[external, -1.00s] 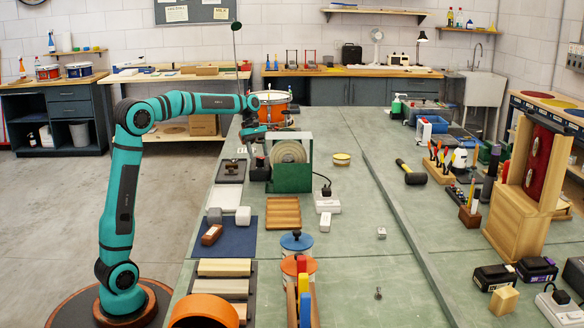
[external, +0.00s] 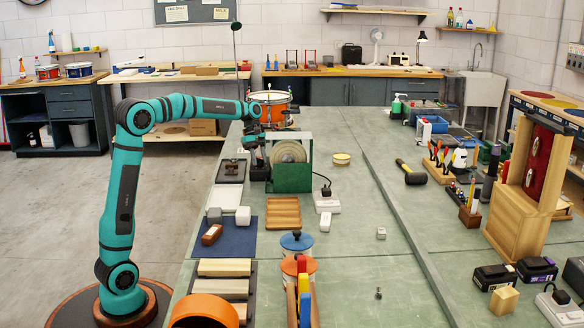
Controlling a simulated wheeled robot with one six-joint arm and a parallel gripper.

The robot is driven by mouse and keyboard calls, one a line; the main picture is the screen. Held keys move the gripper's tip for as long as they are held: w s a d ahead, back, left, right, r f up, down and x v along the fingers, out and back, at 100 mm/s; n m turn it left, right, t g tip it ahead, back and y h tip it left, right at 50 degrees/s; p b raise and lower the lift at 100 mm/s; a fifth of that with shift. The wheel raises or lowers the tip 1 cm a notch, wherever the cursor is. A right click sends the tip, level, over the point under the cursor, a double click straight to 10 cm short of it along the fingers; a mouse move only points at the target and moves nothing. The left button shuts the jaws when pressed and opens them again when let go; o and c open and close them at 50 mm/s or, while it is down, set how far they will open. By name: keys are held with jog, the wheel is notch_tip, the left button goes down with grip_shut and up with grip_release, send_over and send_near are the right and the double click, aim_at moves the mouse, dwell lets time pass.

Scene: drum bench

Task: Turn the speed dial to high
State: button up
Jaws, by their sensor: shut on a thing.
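The green machine (external: 291,179) with a round grey-beige disc (external: 289,152) stands on the bench at the middle. My gripper (external: 258,165) is at the machine's left side, pointing down, with its jaws shut on the speed dial there. The dial is small and hidden behind the jaws, so its pointer and marks cannot be read.
A dark tray (external: 231,171) lies just left of my gripper. A wooden ribbed tray (external: 283,212) and a blue mat (external: 229,237) with blocks lie nearer. An orange drum (external: 271,105) stands behind. The bench right of the machine is mostly clear.

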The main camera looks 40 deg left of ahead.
jog(key=shift+w+m+g+y, duration=0.15)
jog(key=shift+m+g, duration=0.25)
jog(key=shift+m, duration=0.75)
jog(key=shift+s+m+g+y, duration=0.1)
jog(key=shift+m+g+y, duration=0.25)
jog(key=shift+m, duration=0.8)
jog(key=o, duration=1)
jog(key=shift+d, duration=0.1)
jog(key=shift+c, duration=0.2)
jog(key=shift+w, duration=0.1)
jog(key=v, duration=1.7)
jog(key=shift+w+r, duration=0.1)
